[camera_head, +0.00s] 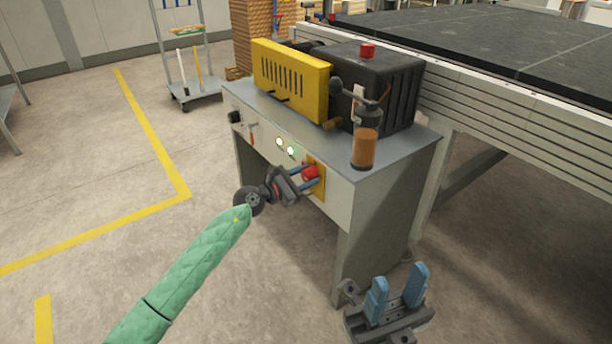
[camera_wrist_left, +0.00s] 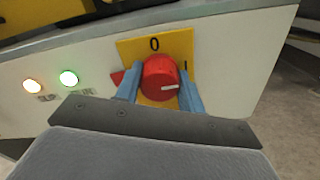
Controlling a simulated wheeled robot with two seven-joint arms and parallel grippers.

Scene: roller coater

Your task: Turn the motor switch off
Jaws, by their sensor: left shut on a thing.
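The motor switch (camera_head: 311,174) is a red round knob on a yellow plate (camera_wrist_left: 155,43) on the front panel of the machine's cabinet. In the left wrist view, the red knob (camera_wrist_left: 159,72) has a white mark pointing right, toward the "I" side; the "0" is above the knob. My left gripper (camera_wrist_left: 160,86) is shut on the knob, with one blue finger on either side of it. The left gripper (camera_head: 309,178) also shows in the head view, reaching the panel from the left. My right gripper (camera_head: 400,280) is empty, its blue fingers apart, in front of the cabinet's right end.
A lit green lamp (camera_wrist_left: 69,78) and a lit orange-white lamp (camera_wrist_left: 33,86) sit left of the switch. A yellow guard (camera_head: 291,80), a black housing (camera_head: 385,85) and an orange-brown cylinder (camera_head: 365,149) are on the cabinet top. A long dark-topped table (camera_head: 480,45) stands behind.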

